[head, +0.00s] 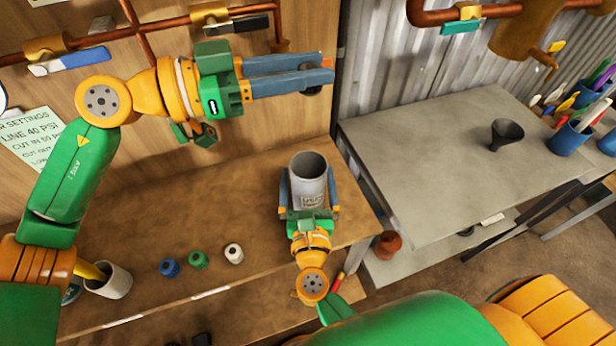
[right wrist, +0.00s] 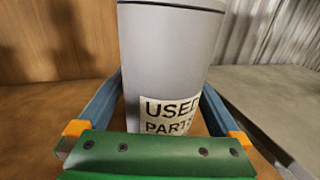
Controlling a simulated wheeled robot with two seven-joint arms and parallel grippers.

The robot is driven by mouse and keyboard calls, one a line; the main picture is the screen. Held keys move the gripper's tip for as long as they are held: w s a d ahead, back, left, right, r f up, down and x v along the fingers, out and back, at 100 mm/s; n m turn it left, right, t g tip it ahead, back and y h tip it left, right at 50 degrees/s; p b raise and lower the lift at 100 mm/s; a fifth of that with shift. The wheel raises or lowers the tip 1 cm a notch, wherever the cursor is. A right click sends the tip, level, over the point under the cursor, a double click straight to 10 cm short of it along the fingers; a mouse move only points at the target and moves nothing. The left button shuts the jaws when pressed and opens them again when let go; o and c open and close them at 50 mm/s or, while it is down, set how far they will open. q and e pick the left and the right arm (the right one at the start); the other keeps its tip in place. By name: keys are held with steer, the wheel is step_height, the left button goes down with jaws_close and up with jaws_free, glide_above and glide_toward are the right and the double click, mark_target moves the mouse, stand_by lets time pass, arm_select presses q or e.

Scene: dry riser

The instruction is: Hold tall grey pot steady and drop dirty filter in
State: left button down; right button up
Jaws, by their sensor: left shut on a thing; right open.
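The tall grey pot (head: 309,186) stands upright on the wooden bench, its open mouth up. Its "USED PARTS" label shows in the right wrist view, where the pot (right wrist: 170,60) fills the middle. My right gripper (head: 308,176) is open, with one blue finger on each side of the pot; I cannot tell if they touch it. My left gripper (head: 322,74) is shut on a small dark thing, likely the dirty filter (head: 313,91), mostly hidden by the fingers. It is held in the air, higher in the picture than the pot.
Blue, green and white small fittings (head: 198,259) sit on the bench left of the pot. A pale cup (head: 110,281) stands farther left. Copper pipes (head: 140,33) run along the back wall. A grey table (head: 430,160) at right bears a dark funnel (head: 507,133) and blue tool cups.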

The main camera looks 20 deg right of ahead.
steer(key=shift+c, duration=0.2)
steer(key=c, duration=1.3)
steer(key=shift+o, duration=0.2)
